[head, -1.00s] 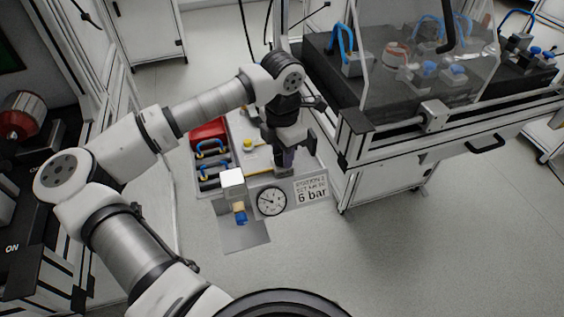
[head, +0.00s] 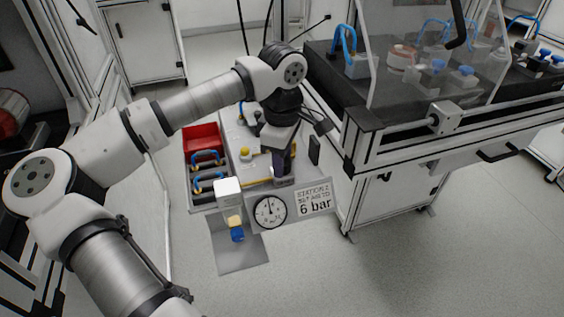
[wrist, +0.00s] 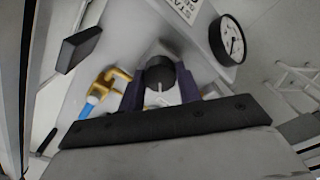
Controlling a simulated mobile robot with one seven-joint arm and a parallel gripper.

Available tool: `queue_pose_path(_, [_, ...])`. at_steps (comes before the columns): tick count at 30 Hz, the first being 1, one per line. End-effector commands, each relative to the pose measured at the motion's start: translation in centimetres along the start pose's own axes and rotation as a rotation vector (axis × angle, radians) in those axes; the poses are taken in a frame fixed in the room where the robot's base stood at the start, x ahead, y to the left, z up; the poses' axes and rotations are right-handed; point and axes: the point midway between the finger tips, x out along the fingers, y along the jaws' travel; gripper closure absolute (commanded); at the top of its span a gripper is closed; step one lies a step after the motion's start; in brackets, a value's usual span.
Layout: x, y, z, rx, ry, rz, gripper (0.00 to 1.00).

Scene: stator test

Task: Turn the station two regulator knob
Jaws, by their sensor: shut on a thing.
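A black round knob (wrist: 161,75) with a pale mark line shows in the wrist view, on the regulator between my two purple fingers. My gripper (wrist: 163,86) is shut on its sides. In the head view my gripper (head: 283,166) points down at the panel's back edge, and its fingers hide the knob. The round pressure gauge (head: 270,212) is on the front panel just below; it also shows in the wrist view (wrist: 232,39). Its needle points about upward in the head view. The sign reading station 2, 6 bar (head: 314,200) is right of the gauge.
A white block (head: 228,190) with a brass and blue fitting (head: 236,231) sits left of the gauge. A red bin (head: 201,136) and blue-handled parts (head: 208,158) lie behind it. A framed bench with clear guards (head: 412,130) stands close on the right. Floor in front is clear.

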Motion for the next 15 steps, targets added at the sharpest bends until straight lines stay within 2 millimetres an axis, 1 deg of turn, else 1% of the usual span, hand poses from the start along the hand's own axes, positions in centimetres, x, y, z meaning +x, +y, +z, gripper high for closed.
queue_pose_path(6, [0.05,0.03,0.11,0.114,-0.002,0.001,0.89])
queue_pose_path(15, [-0.03,0.03,0.12,0.182,-0.003,0.002,0.89])
